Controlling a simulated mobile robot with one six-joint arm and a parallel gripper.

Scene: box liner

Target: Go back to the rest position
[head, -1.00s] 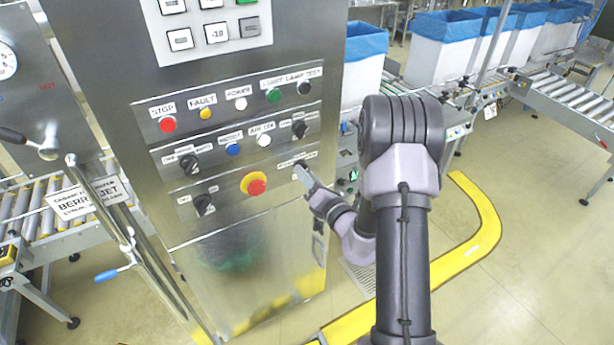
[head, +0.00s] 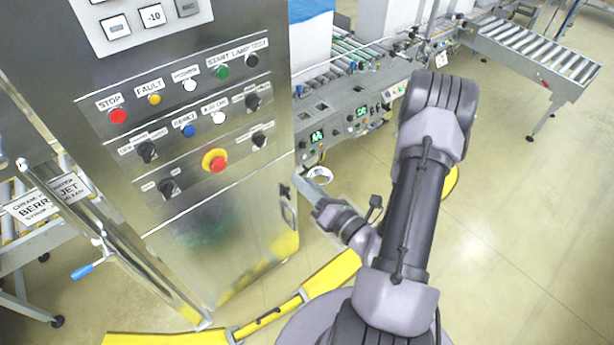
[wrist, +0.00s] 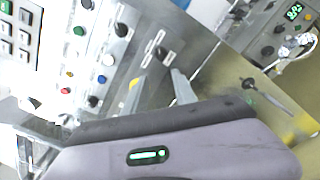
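My gripper (head: 310,188) hangs in front of the lower right edge of the steel control cabinet (head: 225,235) in the head view. It is clear of the buttons and knobs. In the wrist view my gripper (wrist: 160,82) shows two grey fingers spread apart with nothing between them, so it is open and empty. The grey and black arm rises at the right of the head view and bends back down to the gripper. The panel's red emergency button (head: 218,164) on a yellow ring and its black knobs (head: 258,139) are in plain sight.
A yellow floor rail (head: 332,273) runs at the cabinet's foot. A conveyor with green displays (head: 317,136) stands behind the gripper, and a roller conveyor (head: 530,45) at the back right. A blue-handled lever (head: 83,271) sticks out at left. Floor at right is open.

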